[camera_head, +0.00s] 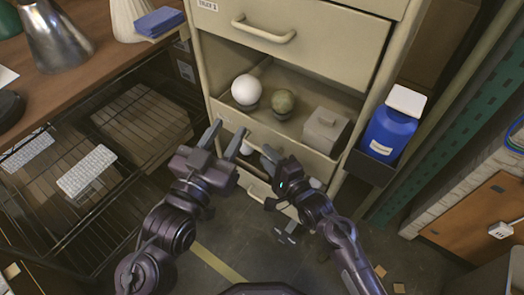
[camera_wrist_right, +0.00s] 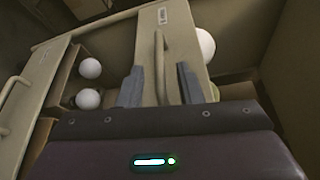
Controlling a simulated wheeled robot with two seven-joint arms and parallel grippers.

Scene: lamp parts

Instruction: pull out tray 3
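A beige drawer cabinet (camera_head: 205,60) stands ahead in the head view. Its top drawer front (camera_head: 310,35) is shut, with a label that seems to end in 1. Below it an open tray (camera_head: 300,95) holds a white ball (camera_head: 246,89), an olive ball (camera_head: 283,101) and a grey box (camera_head: 325,130). Lower white balls (camera_wrist_right: 90,68) lie in another tray, left in the right wrist view. My right gripper (camera_wrist_right: 160,84) is open, its fingers either side of a vertical-looking handle (camera_wrist_right: 161,60) on a labelled front. Its number is unreadable. My left gripper (camera_head: 224,140) is open beside the front, apparently empty.
A blue jar with a white lid (camera_head: 390,122) sits in a holder at the cabinet's right. A wooden bench (camera_head: 110,65) and wire rack (camera_head: 75,215) stand left. A wooden panel (camera_head: 475,215) is at right. Some floor (camera_head: 330,270) is free.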

